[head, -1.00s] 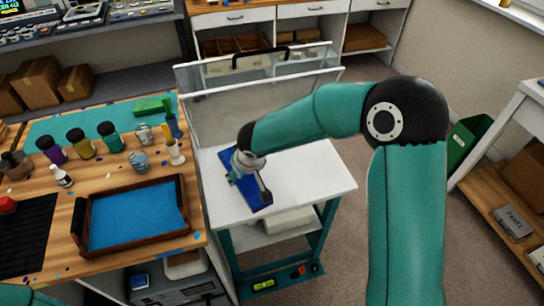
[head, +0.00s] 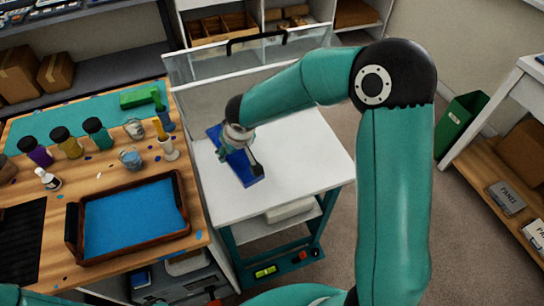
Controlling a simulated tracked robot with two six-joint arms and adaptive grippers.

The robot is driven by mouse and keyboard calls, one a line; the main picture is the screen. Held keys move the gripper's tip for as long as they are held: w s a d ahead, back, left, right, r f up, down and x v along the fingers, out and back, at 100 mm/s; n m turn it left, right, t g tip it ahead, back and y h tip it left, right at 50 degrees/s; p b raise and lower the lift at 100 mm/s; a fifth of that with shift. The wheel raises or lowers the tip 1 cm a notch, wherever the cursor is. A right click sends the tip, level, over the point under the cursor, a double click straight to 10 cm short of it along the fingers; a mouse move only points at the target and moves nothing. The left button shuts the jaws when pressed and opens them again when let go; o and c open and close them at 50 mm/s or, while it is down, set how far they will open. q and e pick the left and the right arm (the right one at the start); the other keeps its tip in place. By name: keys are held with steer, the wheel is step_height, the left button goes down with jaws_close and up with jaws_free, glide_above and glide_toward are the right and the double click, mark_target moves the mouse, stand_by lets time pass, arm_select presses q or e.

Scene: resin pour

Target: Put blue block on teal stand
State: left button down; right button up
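The blue block (head: 245,174) is a flat, dark blue slab over the white top of the teal-framed stand (head: 300,152), near its left side. My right gripper (head: 239,158) comes down onto the block from above. Its fingers lie against the block, and the two have moved together, so it looks shut on it. The gripper hides the middle of the block. I cannot tell whether the block touches the white top or is just above it. My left gripper is not in view.
A wooden bench left of the stand holds a brown tray (head: 186,228) with a blue sheet inside, several bottles and cups, and a green block (head: 138,97). A clear panel with a black handle (head: 256,39) stands behind the stand. The stand's right side is bare.

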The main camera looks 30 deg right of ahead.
steer(key=d+r+b, duration=0.2)
steer(key=d+r, duration=0.1)
steer(key=d, duration=0.2)
step_height(320, 180, up, 10)
steer(key=n+y+b, duration=0.2)
steer(key=n+b, duration=0.3)
steer(key=n, duration=0.1)
glide_above(272, 161)
steer(key=s, duration=0.1)
steer(key=shift+g, duration=0.3)
steer(key=f, duration=1.4)
steer(key=shift+d+f+b, duration=0.1)
steer(key=shift+d+b, duration=0.2)
steer(key=shift+d, duration=0.1)
steer(key=shift+f, duration=2.6)
steer(key=o, duration=1.5)
